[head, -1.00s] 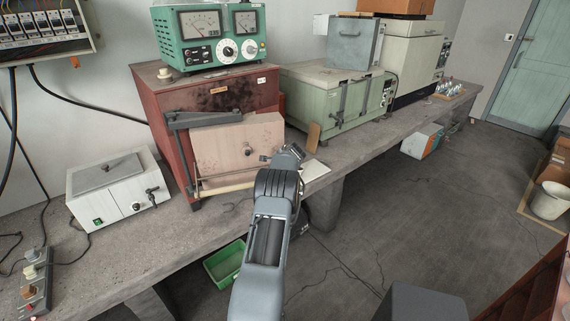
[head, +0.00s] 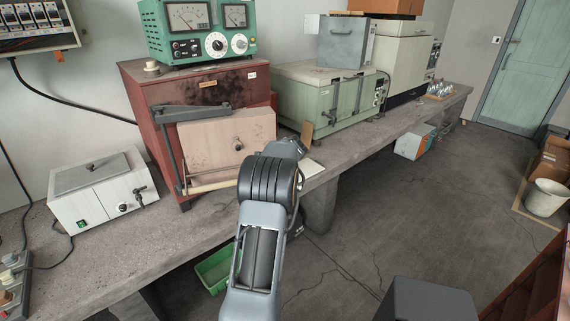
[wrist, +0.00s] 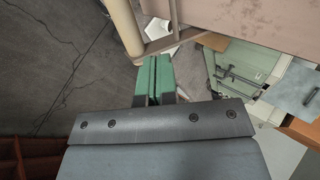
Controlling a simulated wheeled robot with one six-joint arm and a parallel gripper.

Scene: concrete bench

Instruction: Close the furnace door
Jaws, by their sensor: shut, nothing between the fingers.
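The furnace (head: 203,90) is a dark red box on the bench in the head view. Its pale pinkish door block (head: 213,140), with a round knob, stands out in front of the body on a dark grey frame (head: 168,140); it looks ajar. A pale handle bar (head: 210,186) runs along the door's lower edge. In the wrist view the door (wrist: 245,18) fills the top right and the bar (wrist: 122,28) is at top centre-left. My gripper (wrist: 154,80) is shut and empty, its green fingers apart from the bar in the picture. My arm hides the fingers in the head view.
A white bath unit (head: 100,192) stands left of the furnace. A green chest (head: 325,97) stands right of it, and a green meter box (head: 205,30) sits on top. A green bin (head: 215,268) is on the floor below the bench. The floor to the right is largely clear.

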